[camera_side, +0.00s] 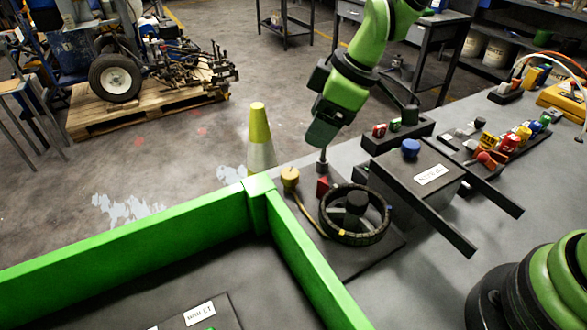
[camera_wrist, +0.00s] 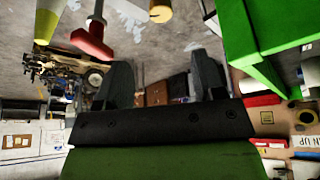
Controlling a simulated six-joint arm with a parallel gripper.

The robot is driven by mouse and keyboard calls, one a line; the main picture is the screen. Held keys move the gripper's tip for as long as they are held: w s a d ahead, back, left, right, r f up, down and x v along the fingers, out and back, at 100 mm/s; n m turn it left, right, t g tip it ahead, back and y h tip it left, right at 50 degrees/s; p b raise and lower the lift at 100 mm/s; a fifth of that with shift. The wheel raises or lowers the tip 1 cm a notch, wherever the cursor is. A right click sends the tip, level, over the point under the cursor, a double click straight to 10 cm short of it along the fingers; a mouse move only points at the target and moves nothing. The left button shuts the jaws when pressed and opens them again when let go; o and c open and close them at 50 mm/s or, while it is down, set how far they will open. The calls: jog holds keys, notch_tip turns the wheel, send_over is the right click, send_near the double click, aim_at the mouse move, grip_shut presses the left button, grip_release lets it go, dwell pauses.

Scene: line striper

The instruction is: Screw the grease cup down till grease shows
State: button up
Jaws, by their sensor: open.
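The likely grease cup is a yellow-orange round cap (camera_side: 290,178) on a short post, left of a dark wheel (camera_side: 354,216), with a yellowish line running from it towards the wheel. It also shows in the wrist view (camera_wrist: 160,11) at the top edge, beyond my fingers and partly cut off. My gripper (camera_side: 322,158) is up and right of the cap in the side view. In the wrist view my gripper (camera_wrist: 162,66) has its two dark fingers wide apart with nothing held between them. No grease can be made out.
A red piece (camera_side: 322,186) stands close below my gripper, between cap and wheel; it shows in the wrist view (camera_wrist: 92,44). A green-walled tray (camera_side: 310,262) is in front. A dark box with a blue knob (camera_side: 411,148) is to the right. A yellow-white cone (camera_side: 259,140) stands behind.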

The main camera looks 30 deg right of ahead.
aim_at(292, 173)
jog(key=shift+n, duration=0.4)
jog(key=x, duration=1.2)
jog(key=shift+s+d+f, duration=0.1)
jog(key=shift+s+f, duration=0.05)
jog(key=shift+f, duration=0.05)
jog(key=c, duration=0.9)
